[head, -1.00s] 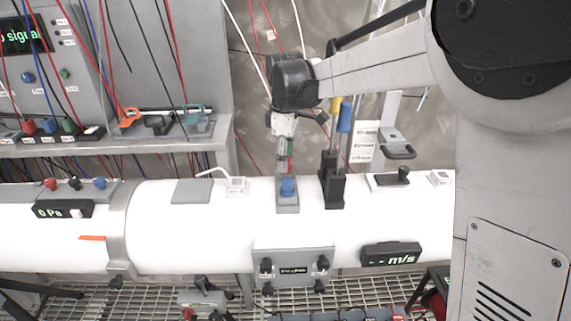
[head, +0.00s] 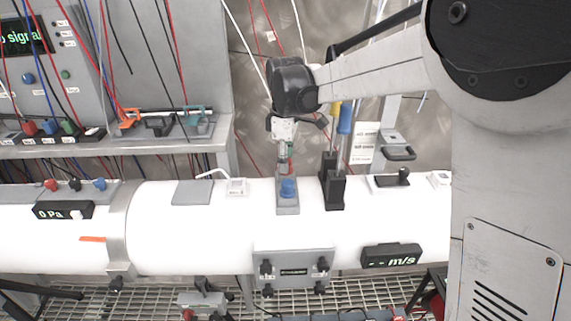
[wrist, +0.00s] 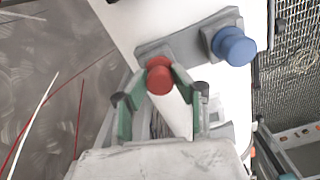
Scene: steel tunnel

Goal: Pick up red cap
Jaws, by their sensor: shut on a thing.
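The red cap (wrist: 160,79) shows in the wrist view between the green-sided fingers of my gripper (wrist: 158,90). My gripper is shut on it. The cap is over or at the edge of a grey mount (wrist: 150,50), and I cannot tell whether it still touches the mount. In the head view my gripper (head: 284,162) points down at the back of the mount (head: 288,208) on top of the white pipe. The red cap is too small and covered there to make out clearly.
A blue cap (head: 288,188) stands on the front of the mount, close beside my gripper; it also shows in the wrist view (wrist: 236,47). A black holder (head: 332,188) with upright tools stands just right.

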